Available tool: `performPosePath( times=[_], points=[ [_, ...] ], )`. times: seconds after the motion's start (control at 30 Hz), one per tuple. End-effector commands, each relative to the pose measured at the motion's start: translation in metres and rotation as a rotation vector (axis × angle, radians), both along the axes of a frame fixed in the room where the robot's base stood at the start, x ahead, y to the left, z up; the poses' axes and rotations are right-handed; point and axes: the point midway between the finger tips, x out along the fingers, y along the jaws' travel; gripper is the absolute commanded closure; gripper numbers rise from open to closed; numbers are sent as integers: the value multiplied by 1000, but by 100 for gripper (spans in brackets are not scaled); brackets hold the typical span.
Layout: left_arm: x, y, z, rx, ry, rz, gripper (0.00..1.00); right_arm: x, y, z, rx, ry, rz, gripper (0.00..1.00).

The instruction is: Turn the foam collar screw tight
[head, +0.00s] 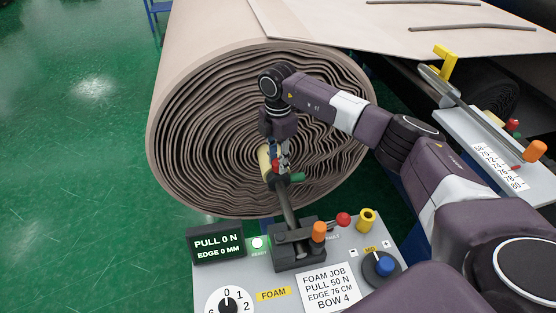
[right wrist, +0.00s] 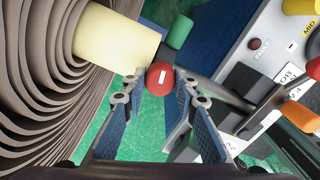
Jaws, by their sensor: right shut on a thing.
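The collar screw shows in the right wrist view as a round red knob (right wrist: 159,78) with a white mark on its face. My right gripper (right wrist: 160,86) is shut on this knob, with a fingertip on either side of it. A cream cylinder (right wrist: 115,42) sticks out of the middle of the brown roll right beside the knob. A green grip (right wrist: 179,32) sits just beyond. In the head view my right gripper (head: 277,165) reaches down in front of the roll (head: 215,130) and hides most of the knob. My left gripper is in neither view.
A grey control panel (head: 208,275) stands in front of the roll, with a black clamp block (head: 297,258), an orange knob (head: 319,232), a red ball (head: 343,219) and a display (head: 217,243) reading PULL 0 N, EDGE 0 MM. Green floor (head: 80,180) is free at left.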

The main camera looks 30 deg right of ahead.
Motion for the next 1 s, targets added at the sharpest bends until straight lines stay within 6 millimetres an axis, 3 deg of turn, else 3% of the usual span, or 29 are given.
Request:
performPosePath(
  times=[0.03, 0.07, 0.2, 0.57, 1.0],
  points=[
    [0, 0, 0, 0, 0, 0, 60, 3, -1, 3, -1, -9, -2, 98],
    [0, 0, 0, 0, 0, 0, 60, 3, -1, 3, -1, -9, -2, 70],
    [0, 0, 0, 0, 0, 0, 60, 2, -1, 2, 0, -6, -1, 56],
    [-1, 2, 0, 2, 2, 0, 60, 1, 0, 7, 0, -4, 1, 56],
    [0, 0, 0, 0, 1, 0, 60, 2, -1, 92, 0, -8, 0, 56]
  ],
)
